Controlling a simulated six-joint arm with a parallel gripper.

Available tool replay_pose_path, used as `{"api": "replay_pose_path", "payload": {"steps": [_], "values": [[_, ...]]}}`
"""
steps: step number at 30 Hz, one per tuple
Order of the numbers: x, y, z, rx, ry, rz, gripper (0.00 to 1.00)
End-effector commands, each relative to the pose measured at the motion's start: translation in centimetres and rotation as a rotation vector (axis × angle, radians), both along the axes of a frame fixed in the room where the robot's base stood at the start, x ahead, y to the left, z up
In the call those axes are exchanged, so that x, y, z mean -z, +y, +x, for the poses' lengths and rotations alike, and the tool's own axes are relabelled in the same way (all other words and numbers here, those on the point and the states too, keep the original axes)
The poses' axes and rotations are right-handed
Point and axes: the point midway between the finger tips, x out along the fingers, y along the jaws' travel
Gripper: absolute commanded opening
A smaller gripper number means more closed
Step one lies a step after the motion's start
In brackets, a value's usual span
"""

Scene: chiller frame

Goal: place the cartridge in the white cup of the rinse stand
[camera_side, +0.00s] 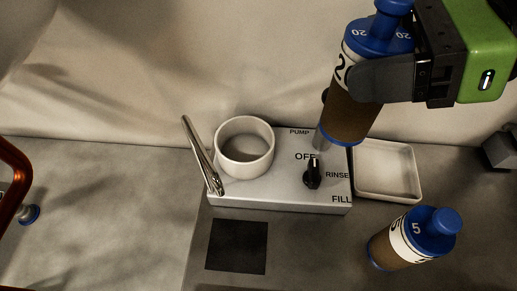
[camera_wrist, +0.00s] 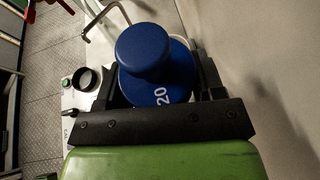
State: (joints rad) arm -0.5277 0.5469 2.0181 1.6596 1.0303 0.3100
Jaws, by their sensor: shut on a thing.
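A cartridge marked 20 (camera_side: 354,115), with a blue cap and a brown body, is held upright in my gripper (camera_side: 375,80). The gripper is shut on its upper part, above the right side of the rinse stand (camera_side: 280,190). The cartridge's blue cap (camera_wrist: 155,65) fills the middle of the wrist view between the two fingers (camera_wrist: 155,88). The white cup (camera_side: 245,170) sits on the left of the stand and looks empty. It lies to the left of and below the held cartridge in the side view.
A second cartridge marked 5 (camera_side: 410,239) stands at the front right. A white tray (camera_side: 415,187) lies right of the stand. A metal spout (camera_side: 202,157) rises beside the cup. A black knob (camera_side: 312,174) stands on the panel. A dark square (camera_side: 237,247) lies in front.

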Motion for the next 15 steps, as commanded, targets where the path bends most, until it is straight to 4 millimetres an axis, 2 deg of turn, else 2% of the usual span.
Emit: {"api": "replay_pose_path", "payload": {"steps": [1,3,6,10,15], "values": [[-0.9,1.8,0.2,0.033,-0.008,0.007,0.31],[-1.5,4.6,0.9,0.079,-0.007,0.006,0.31],[-1.0,7.7,1.8,0.09,-0.003,0.002,0.31],[0.1,10.6,2.3,0.07,0.0,0.002,0.31],[1.1,12.6,2.5,0.052,-0.001,0.002,0.31]]}}
